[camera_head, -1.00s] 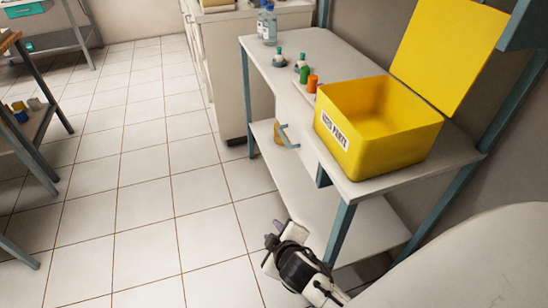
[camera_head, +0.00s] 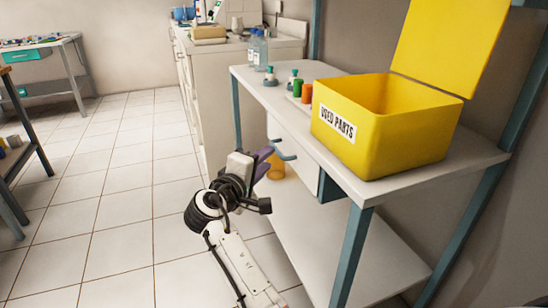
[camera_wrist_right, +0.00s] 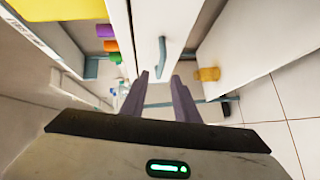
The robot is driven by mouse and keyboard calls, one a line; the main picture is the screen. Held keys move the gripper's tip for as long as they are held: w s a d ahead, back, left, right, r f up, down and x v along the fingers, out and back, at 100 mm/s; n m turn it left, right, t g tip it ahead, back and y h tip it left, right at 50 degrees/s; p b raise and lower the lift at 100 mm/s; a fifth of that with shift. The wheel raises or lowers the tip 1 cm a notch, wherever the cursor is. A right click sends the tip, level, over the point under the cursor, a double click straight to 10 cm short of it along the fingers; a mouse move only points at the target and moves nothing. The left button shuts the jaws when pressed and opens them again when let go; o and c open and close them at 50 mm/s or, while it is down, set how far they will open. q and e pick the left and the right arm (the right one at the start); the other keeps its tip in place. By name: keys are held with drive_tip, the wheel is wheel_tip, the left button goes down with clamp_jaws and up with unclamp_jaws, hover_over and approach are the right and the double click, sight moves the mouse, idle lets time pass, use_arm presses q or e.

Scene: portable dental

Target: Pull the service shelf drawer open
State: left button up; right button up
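The service shelf drawer (camera_head: 302,160) is a white front under the top of the white shelf (camera_head: 405,240) with blue-grey legs. It looks shut. Its blue-grey handle (camera_head: 284,152) stands out from the front, and it also shows in the right wrist view (camera_wrist_right: 162,57). My right gripper (camera_head: 262,161) is just left of the handle in the head view. In the right wrist view its two purple fingers (camera_wrist_right: 162,92) are apart with nothing between them, and the handle lies beyond their tips, not touching. My left gripper is out of view.
A yellow bin (camera_head: 405,140) labelled "USED PARTS" stands on the shelf top, beside an orange cylinder (camera_head: 306,93) and small bottles. An orange container (camera_head: 276,168) is on the lower shelf. Tiled floor (camera_head: 120,200) to the left is clear.

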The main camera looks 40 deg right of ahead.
drive_tip(key=b+x, duration=0.1)
drive_tip(key=x, duration=0.5)
clamp_jaws()
